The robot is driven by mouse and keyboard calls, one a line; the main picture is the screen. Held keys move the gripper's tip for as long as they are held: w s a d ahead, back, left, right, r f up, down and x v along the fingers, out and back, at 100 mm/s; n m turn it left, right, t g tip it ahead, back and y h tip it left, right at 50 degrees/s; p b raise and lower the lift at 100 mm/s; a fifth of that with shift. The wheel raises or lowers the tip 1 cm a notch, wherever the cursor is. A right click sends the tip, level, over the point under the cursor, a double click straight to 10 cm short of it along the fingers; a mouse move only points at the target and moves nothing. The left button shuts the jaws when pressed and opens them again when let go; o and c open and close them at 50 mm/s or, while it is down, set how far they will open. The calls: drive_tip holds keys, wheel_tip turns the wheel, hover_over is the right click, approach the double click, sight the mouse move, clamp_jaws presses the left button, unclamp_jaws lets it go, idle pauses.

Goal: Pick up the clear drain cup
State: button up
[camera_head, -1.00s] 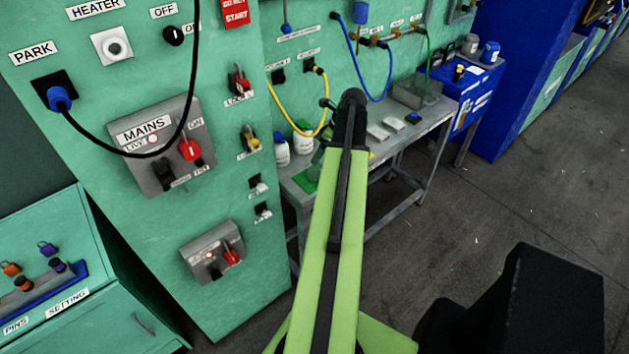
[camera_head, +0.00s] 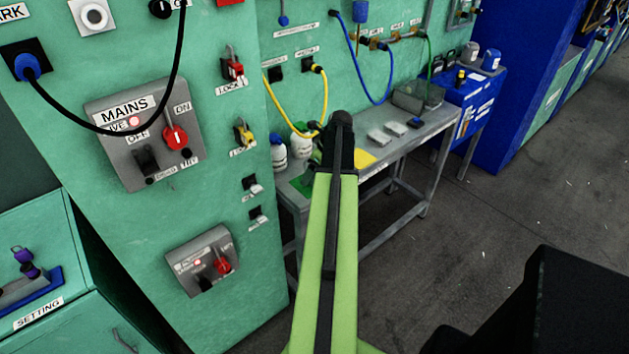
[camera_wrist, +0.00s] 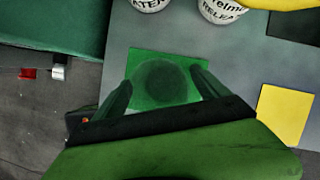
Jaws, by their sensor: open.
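The clear drain cup (camera_wrist: 160,82) shows in the wrist view as a dark, see-through round shape over a green square mat (camera_wrist: 193,68). My gripper (camera_wrist: 160,78) is open, with one finger on each side of the cup. I cannot tell whether either finger touches it. In the head view the green mat (camera_head: 301,186) shows at the near left end of the grey bench (camera_head: 440,125). My own arm covers most of that spot, and I cannot make out the cup or the fingertips there.
Two white labelled bottles (camera_head: 301,143) stand behind the mat. A yellow mat (camera_head: 368,160) lies to its right. A yellow hose (camera_head: 326,100) hangs above the bottles. The green press panel (camera_head: 230,200) is close on the left.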

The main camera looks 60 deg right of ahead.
drive_tip(key=shift+c, duration=0.4)
drive_tip(key=c, duration=1.3)
wheel_tip(320, 180, up, 5)
drive_tip(key=p, duration=0.4)
drive_tip(key=shift+f+p, duration=0.15)
drive_tip(key=shift+p, duration=0.15)
drive_tip(key=shift+c, duration=0.2)
drive_tip(key=s+d+r+p, duration=0.6)
drive_tip(key=d, duration=0.3)
drive_tip(key=shift+s+d+r, duration=0.2)
drive_tip(key=shift+d, duration=0.2)
